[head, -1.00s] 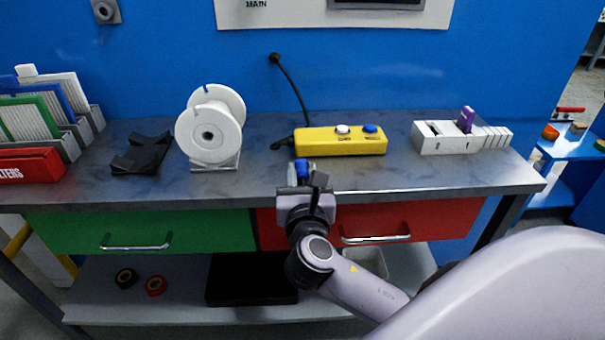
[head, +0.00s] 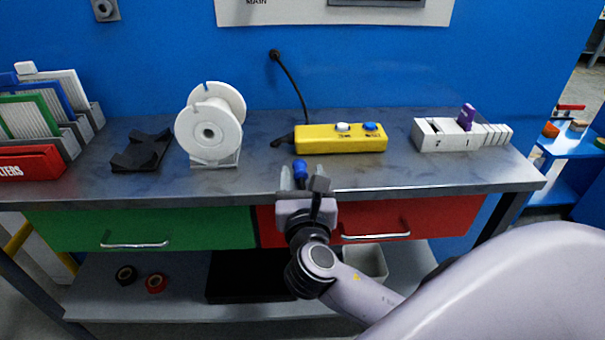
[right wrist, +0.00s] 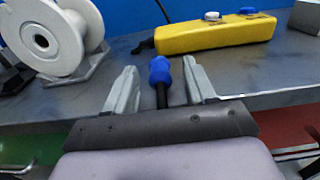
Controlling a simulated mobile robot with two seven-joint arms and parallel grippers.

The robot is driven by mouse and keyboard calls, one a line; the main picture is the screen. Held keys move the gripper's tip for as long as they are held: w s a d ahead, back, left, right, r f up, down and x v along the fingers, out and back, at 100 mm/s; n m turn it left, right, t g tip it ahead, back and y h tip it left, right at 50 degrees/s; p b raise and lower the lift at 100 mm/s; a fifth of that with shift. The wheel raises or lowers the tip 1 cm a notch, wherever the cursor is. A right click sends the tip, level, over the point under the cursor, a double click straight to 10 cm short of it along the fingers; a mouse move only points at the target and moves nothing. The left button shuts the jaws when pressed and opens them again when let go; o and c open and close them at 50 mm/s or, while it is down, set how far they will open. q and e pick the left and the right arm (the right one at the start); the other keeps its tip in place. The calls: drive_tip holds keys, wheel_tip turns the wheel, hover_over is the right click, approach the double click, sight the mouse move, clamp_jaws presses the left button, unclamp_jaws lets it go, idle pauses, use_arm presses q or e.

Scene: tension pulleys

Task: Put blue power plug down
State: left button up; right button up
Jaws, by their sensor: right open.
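The blue power plug (head: 300,169) is on the grey workbench near its front edge, in front of the yellow power box's left end. It also shows in the right wrist view (right wrist: 160,71), with a dark lower part pointing back toward the gripper. My right gripper (head: 305,178) is open, with its fingers on either side of the plug. In the right wrist view (right wrist: 160,82) gaps show between the plug and both fingers. My left gripper is not in view.
The yellow power box (head: 340,139) stands behind the plug. A white spool (head: 225,120) on a stand is to the left, with a black holder (head: 142,151) beyond it. A white slotted block (head: 445,138) stands at the right. Bare bench (head: 260,178) lies between spool and plug.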

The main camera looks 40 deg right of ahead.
drive_tip(key=v, duration=0.9)
drive_tip(key=s+a+f+m+g+y, duration=0.1)
drive_tip(key=s+f+m+y, duration=0.2)
drive_tip(key=f+m, duration=0.5)
drive_tip(key=s+a+f+m+g+y, duration=0.1)
drive_tip(key=f+m+y, duration=0.3)
drive_tip(key=f+m, duration=0.5)
drive_tip(key=s+a+f+m+g+y, duration=0.2)
drive_tip(key=s+f+m+g+y, duration=0.1)
drive_tip(key=f+m, duration=0.5)
drive_tip(key=s+m+y, duration=0.1)
drive_tip(key=m, duration=0.1)
drive_tip(key=shift+s+f+m+y, duration=0.15)
drive_tip(key=shift+s+m+y, duration=0.15)
drive_tip(key=shift+a, duration=0.1)
